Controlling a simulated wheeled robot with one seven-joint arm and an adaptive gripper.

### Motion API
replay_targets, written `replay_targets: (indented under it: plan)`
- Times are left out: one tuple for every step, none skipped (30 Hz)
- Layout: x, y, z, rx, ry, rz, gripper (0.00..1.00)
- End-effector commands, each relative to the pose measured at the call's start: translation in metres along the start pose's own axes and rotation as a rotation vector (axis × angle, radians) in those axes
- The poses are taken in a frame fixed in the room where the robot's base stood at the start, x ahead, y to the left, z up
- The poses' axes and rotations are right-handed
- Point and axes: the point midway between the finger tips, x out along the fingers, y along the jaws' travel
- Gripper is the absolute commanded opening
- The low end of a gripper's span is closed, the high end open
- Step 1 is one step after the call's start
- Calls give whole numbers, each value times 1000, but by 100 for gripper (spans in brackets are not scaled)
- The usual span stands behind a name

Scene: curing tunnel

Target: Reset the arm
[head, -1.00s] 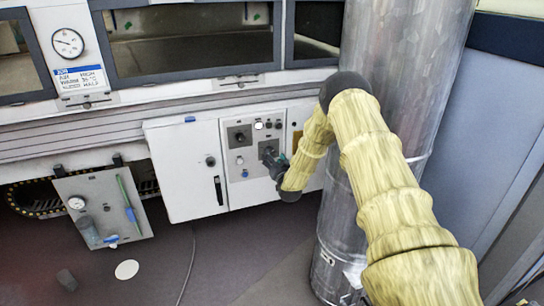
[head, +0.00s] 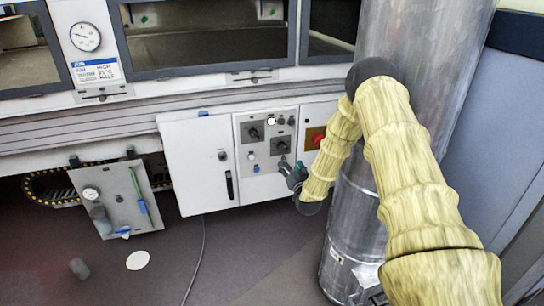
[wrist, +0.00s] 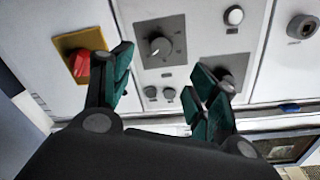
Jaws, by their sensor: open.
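My gripper (head: 292,174) is in front of the lower right of the grey control panel (head: 267,134) in the head view, below the lower rotary knob (head: 280,146). In the wrist view my gripper (wrist: 160,95) has its dark green fingers spread apart with nothing between them. A round rotary knob (wrist: 160,47) on a grey plate shows beyond the gap. The right finger partly covers a second grey plate with a knob. My arm, in a yellowish sleeve, comes in from the lower right of the head view and bends at a dark elbow.
A large metal column (head: 405,50) stands just behind my arm. A red switch on a yellow plate (wrist: 82,62) is beside the left finger. A white cabinet door (head: 196,165) is left of the panel. A tilted board (head: 113,199) hangs further left.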

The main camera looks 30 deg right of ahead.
Motion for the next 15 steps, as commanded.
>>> replay_targets:
  plan:
    - [0,0,0,0,0,0,59]
    - [0,0,0,0,0,0,59]
    - [0,0,0,0,0,0,59]
    - [0,0,0,0,0,0,59]
    - [0,0,0,0,-1,0,59]
    - [-1,-1,2,-1,-4,0,59]
    - [-2,-1,4,-2,-10,1,59]
    - [-4,-3,8,-4,-20,2,59]
    - [-9,-5,17,-9,-40,3,59]
    - [-13,-7,25,-14,-60,6,59]
    - [-19,-9,34,-19,-83,9,59]
    - [-28,-12,49,-27,-120,14,59]
    - [-36,-16,61,-36,-153,18,59]
    - [-46,-19,74,-45,-187,21,59]
    - [-59,-23,92,-59,-237,26,59]
